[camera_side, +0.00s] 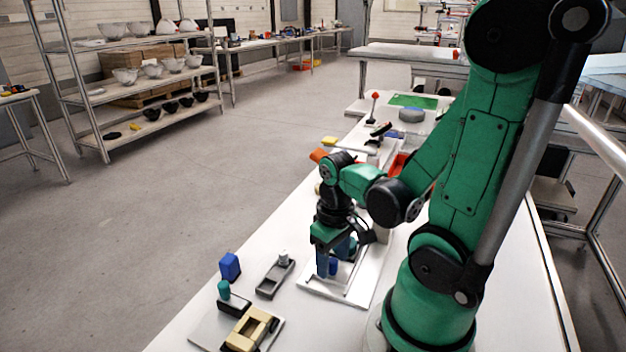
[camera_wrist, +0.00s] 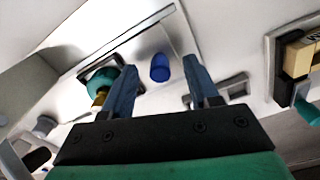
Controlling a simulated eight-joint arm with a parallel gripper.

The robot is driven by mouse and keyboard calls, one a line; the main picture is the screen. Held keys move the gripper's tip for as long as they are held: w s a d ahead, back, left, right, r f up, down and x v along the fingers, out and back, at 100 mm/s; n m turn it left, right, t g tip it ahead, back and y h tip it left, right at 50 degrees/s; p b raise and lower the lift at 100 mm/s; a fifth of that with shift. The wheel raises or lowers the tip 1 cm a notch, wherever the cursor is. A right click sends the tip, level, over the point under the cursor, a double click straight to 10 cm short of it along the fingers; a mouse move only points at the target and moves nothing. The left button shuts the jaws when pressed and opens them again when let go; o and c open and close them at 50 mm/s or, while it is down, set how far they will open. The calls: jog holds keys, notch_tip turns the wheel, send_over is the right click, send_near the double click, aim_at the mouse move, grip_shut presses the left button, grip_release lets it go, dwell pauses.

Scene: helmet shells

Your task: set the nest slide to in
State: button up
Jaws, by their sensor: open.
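My gripper (camera_side: 334,258) points down over a white plate with raised edges (camera_side: 358,294). Its two blue fingers are apart in the wrist view (camera_wrist: 162,62). A short blue upright knob (camera_side: 333,268) stands on the plate beside the fingers; in the wrist view the knob (camera_wrist: 160,69) appears between the fingertips, with gaps on both sides. The knob seems to belong to the nest slide, but I cannot tell for sure. The fingers hide part of the plate in the side view, so the slide's position along its track is unclear.
A grey slotted holder with a pale knob (camera_side: 275,277) lies left of the plate. Orange and red parts (camera_side: 398,165) stand behind my gripper.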

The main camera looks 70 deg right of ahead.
grip_shut()
dwell(1.4)
